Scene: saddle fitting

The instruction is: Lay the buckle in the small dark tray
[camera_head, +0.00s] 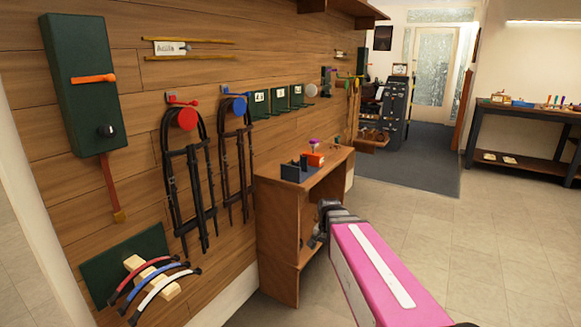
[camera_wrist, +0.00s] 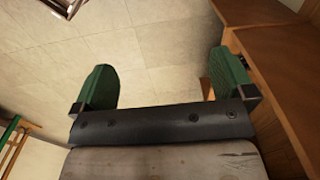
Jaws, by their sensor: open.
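My gripper (camera_head: 322,222) is in front of the wooden cabinet in the head view, below its top. In the wrist view my gripper (camera_wrist: 165,82) has its two green fingers spread wide, with only floor tiles between them. A small dark open-topped holder (camera_head: 296,170) stands on the cabinet top near its front left; it may be the small dark tray, but I cannot tell for sure. I cannot make out a buckle in either view.
The wooden cabinet (camera_head: 276,225) has an open front and stands against the plank wall. An orange-red block (camera_head: 313,159) is on its top. Bridles (camera_head: 187,190) hang left of it. A workbench (camera_head: 520,125) stands far right. The tiled floor (camera_head: 480,250) is clear.

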